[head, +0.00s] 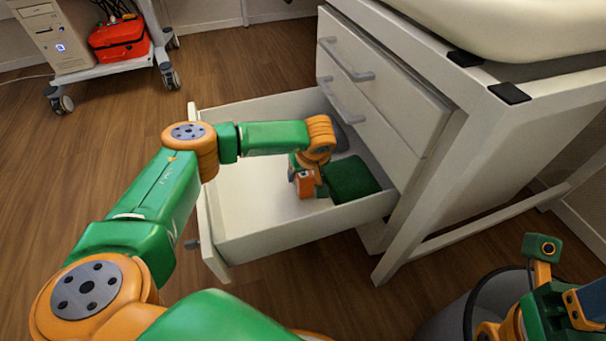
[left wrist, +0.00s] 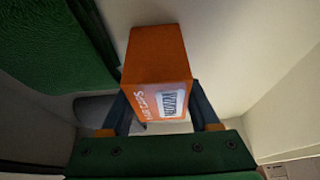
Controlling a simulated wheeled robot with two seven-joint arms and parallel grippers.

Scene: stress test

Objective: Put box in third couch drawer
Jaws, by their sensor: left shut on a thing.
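The orange box (left wrist: 157,55) with a printed label is between the two fingers of my left gripper (left wrist: 160,100), which is shut on it. In the head view the orange box (head: 305,184) is low inside the open drawer (head: 250,240). I cannot tell whether it touches the drawer floor. This is the lowest drawer of the white couch unit (head: 440,70), below two shut drawers. My right gripper (head: 588,305) is at the bottom right edge, partly cut off, and its jaws are unclear.
A dark green item (head: 352,178) lies in the drawer beside the orange box, with a grey item (head: 341,138) behind it. A cart with a computer (head: 52,38) and a red bag (head: 118,36) stands at the far left. Wooden floor (head: 265,58) is clear behind the drawer.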

